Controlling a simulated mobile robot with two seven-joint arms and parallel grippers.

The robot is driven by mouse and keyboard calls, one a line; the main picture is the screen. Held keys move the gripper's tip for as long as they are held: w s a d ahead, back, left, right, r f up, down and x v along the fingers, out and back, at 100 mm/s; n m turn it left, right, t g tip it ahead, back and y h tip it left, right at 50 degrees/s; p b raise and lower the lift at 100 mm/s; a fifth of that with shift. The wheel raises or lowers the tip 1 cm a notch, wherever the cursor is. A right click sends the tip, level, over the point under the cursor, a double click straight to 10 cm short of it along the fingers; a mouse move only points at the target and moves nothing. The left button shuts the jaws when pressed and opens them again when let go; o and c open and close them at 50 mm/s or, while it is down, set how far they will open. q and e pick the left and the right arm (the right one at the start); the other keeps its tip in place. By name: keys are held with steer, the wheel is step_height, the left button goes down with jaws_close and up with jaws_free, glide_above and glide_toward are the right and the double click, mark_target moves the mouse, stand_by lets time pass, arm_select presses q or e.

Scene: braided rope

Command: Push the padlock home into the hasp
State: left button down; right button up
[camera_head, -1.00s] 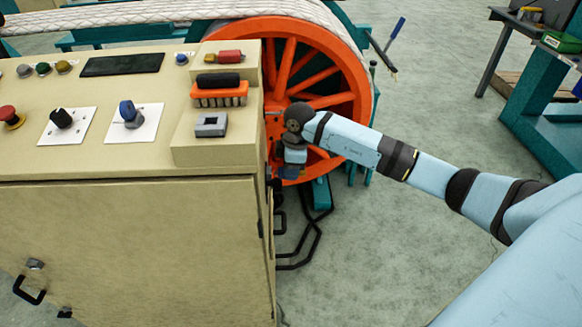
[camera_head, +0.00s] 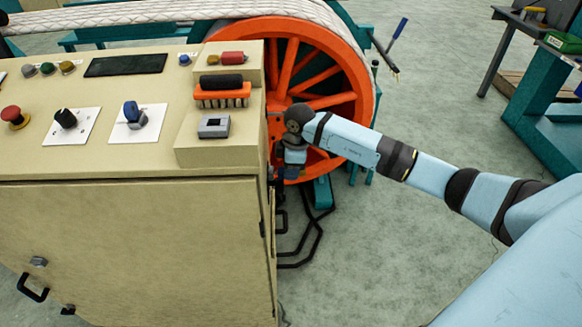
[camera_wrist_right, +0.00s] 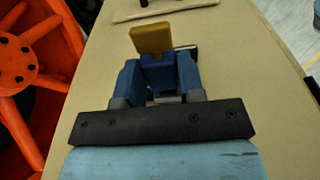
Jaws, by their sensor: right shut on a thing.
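In the right wrist view, my right gripper (camera_wrist_right: 160,82) has its two blue fingers closed on a padlock (camera_wrist_right: 152,40). The padlock shows a yellow block at the far end and a dark blue part between the fingers. It is close to the beige cabinet panel. A small bit of pale metal (camera_wrist_right: 186,47) shows just behind it on the panel, perhaps part of the hasp; whether they touch I cannot tell. In the head view, my right gripper (camera_head: 290,173) hangs beside the cabinet's right side, and the hasp is hidden there. My left gripper is out of view.
The beige control cabinet (camera_head: 130,230) fills the left, with knobs, a brush (camera_head: 222,92) and a grey block (camera_head: 214,125) on top. An orange reel (camera_head: 330,40) stands close behind my right wrist. Black bent tubing (camera_head: 312,240) lies below.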

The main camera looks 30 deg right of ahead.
steer(key=shift+w+a+p, duration=0.15)
steer(key=shift+a+p, duration=0.05)
steer(key=shift+p, duration=0.2)
stand_by(0.6)
steer(key=shift+p, duration=0.35)
steer(key=shift+w+a, duration=0.15)
steer(key=shift+a, duration=0.05)
stand_by(0.9)
steer(key=shift+a+r+p, duration=0.1)
steer(key=shift+p, duration=0.6)
stand_by(0.3)
steer(key=o, duration=1.1)
steer(key=shift+r, duration=0.1)
steer(key=shift+d+r+p, duration=0.15)
steer(key=shift+r+p, duration=1.15)
steer(key=shift+r, duration=0.15)
steer(key=shift+d+r+p, duration=0.15)
steer(key=shift+r+p, duration=1.15)
steer(key=shift+r, duration=0.1)
